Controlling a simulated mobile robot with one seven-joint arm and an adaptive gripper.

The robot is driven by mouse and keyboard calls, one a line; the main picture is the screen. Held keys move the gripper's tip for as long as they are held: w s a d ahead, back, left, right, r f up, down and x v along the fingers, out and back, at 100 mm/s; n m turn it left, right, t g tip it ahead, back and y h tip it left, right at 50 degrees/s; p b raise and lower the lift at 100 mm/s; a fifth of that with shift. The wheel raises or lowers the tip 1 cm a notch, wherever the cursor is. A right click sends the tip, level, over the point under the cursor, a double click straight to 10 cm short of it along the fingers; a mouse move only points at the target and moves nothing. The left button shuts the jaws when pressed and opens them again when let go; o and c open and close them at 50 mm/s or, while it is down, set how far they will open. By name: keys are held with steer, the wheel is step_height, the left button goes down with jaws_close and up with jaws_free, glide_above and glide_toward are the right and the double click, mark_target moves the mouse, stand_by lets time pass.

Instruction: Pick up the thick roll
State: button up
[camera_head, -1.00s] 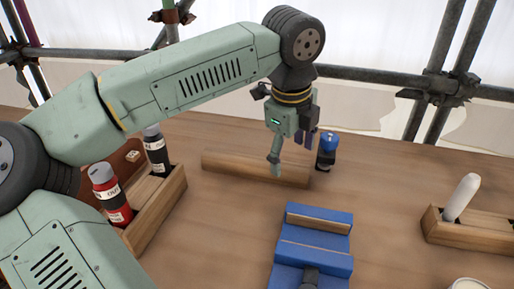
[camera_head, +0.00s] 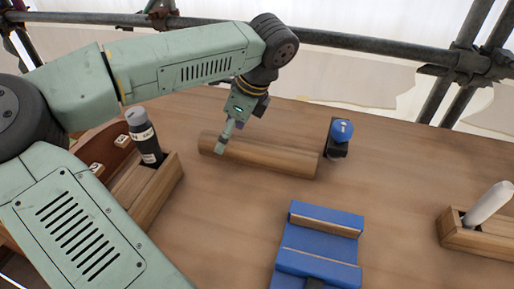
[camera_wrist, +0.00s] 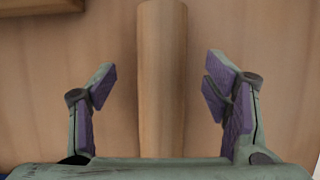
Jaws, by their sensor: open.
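The thick roll (camera_head: 265,156) is a brown wooden-looking cylinder lying on its side across the wooden table, in the middle of the head view. In the wrist view the roll (camera_wrist: 162,70) runs up and down the picture between my two finger pads. My gripper (camera_head: 222,146) is over the left part of the roll and points down. In the wrist view my gripper (camera_wrist: 160,90) is open, with one purple pad on each side of the roll and a gap on both sides. The near part of the roll is hidden by the gripper body in that view.
A blue stepped block (camera_head: 320,247) stands in front of the roll. A blue-topped black object (camera_head: 340,136) stands by its right end. A wooden box with a dark bottle (camera_head: 145,138) is at left; a box with a white cylinder (camera_head: 489,204) is at right.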

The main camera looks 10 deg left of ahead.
steer(key=shift+p+x, duration=0.5)
steer(key=shift+x, duration=1.4)
steer(key=shift+w+d, duration=0.1)
steer(key=shift+c, duration=0.6)
steer(key=c, duration=1.5)
steer(key=shift+r, duration=0.15)
step_height(320, 180, up, 17)
steer(key=b, duration=0.4)
steer(key=shift+r, duration=0.25)
